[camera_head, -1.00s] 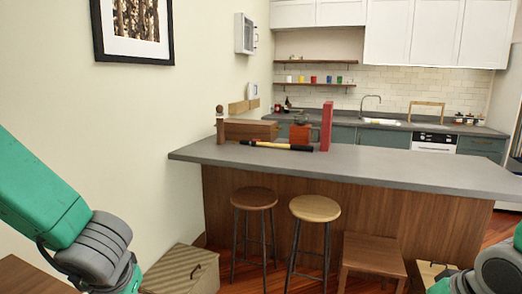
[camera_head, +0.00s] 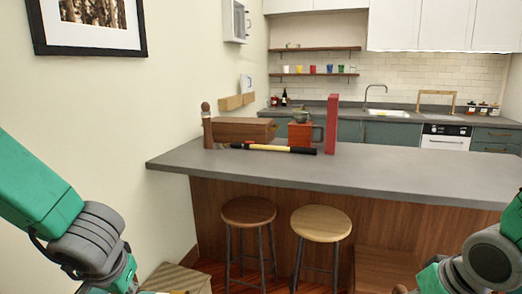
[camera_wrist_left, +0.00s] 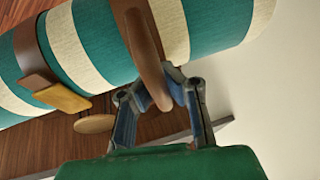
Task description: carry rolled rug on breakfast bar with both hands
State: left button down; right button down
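The rolled rug (camera_wrist_left: 215,25), striped green and cream, fills the top of the left wrist view. Brown straps wrap it, and a brown loop handle (camera_wrist_left: 150,60) stands off its side. My left gripper (camera_wrist_left: 166,86) has its fingers closed in on this handle from both sides. The rug is below the head view, so its far end and my right gripper are hidden. The breakfast bar (camera_head: 400,172), a grey top on a wood front, is ahead of me. Both my arms show at the lower corners of the head view.
On the bar's left end are a wooden box (camera_head: 240,130), a post (camera_head: 207,128), a yellow-and-black handled tool (camera_head: 270,148), an orange-brown box (camera_head: 299,134) and a red block (camera_head: 331,125). The bar's right part is clear. Two stools (camera_head: 248,210) (camera_head: 321,223) stand in front.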

aim_at(253, 161)
jog(key=i+j, duration=0.1)
jog(key=i, duration=0.35)
jog(key=i+j, duration=0.1)
jog(key=i, duration=0.3)
